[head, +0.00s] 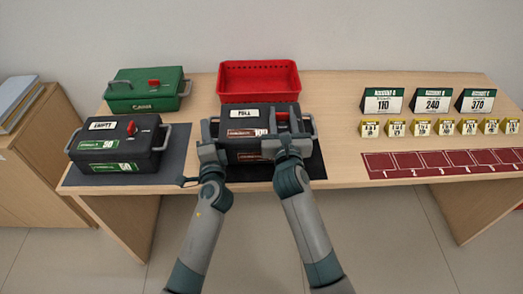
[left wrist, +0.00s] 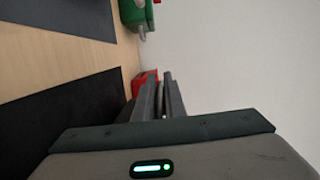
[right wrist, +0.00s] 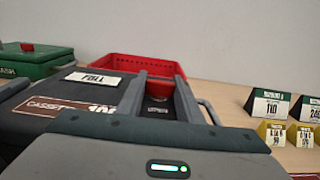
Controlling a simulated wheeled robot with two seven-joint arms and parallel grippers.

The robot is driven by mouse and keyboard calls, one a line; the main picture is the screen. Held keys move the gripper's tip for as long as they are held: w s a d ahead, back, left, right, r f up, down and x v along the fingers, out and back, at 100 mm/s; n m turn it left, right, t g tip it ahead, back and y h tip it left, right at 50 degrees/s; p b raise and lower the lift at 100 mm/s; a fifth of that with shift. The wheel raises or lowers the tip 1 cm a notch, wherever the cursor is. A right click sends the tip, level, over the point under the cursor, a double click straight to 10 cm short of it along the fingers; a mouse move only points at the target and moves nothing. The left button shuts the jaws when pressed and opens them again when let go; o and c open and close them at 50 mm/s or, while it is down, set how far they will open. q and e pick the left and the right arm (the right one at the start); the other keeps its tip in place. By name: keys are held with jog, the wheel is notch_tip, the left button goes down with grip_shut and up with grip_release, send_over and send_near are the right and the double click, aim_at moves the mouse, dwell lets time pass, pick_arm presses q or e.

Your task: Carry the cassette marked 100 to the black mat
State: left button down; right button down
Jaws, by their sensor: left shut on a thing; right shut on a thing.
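The dark cassette marked 100 (head: 245,144), with a white FULL label and brown strip, is at the counter's front centre, over the black mat (head: 318,168). Whether it touches the mat is hard to tell. Its lid shows in the right wrist view (right wrist: 65,92). My left gripper (head: 207,132) is shut at its left side handle; the left wrist view hides the hold. My right gripper (head: 287,124) is shut on its top, with the fingers either side of the red latch (right wrist: 165,85). The cassette's right handle (head: 314,128) is outside those fingers. The black mat also shows in the left wrist view (left wrist: 50,110).
A dark cassette marked 50, labelled EMPTY (head: 110,150), sits on a grey mat (head: 176,150) at left. A green cassette (head: 140,103) and a red bin (head: 258,98) stand behind. Account signs (head: 383,102), yellow tags (head: 421,127) and a red strip (head: 440,172) occupy the right.

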pick_arm(q)
jog(key=shift+f+b, duration=0.65)
jog(key=shift+f, duration=0.05)
pick_arm(e)
jog(key=shift+f, duration=0.7)
pick_arm(q)
jog(key=c, duration=2.2)
grip_release()
jog(key=shift+f, duration=0.1)
pick_arm(e)
jog(key=c, duration=1.6)
grip_release()
jog(key=shift+f, duration=0.1)
pick_arm(q)
jog(key=o, duration=0.4)
pick_arm(e)
jog(key=o, duration=0.3)
jog(key=shift+o, duration=0.2)
jog(key=shift+s, duration=0.1)
pick_arm(q)
jog(key=s, duration=0.4)
jog(key=s+d, duration=0.1)
jog(key=s, duration=0.3)
jog(key=s+d, duration=0.1)
jog(key=s, duration=0.3)
jog(key=shift+d, duration=0.1)
jog(key=shift+f, duration=0.1)
pick_arm(e)
jog(key=shift+s, duration=0.1)
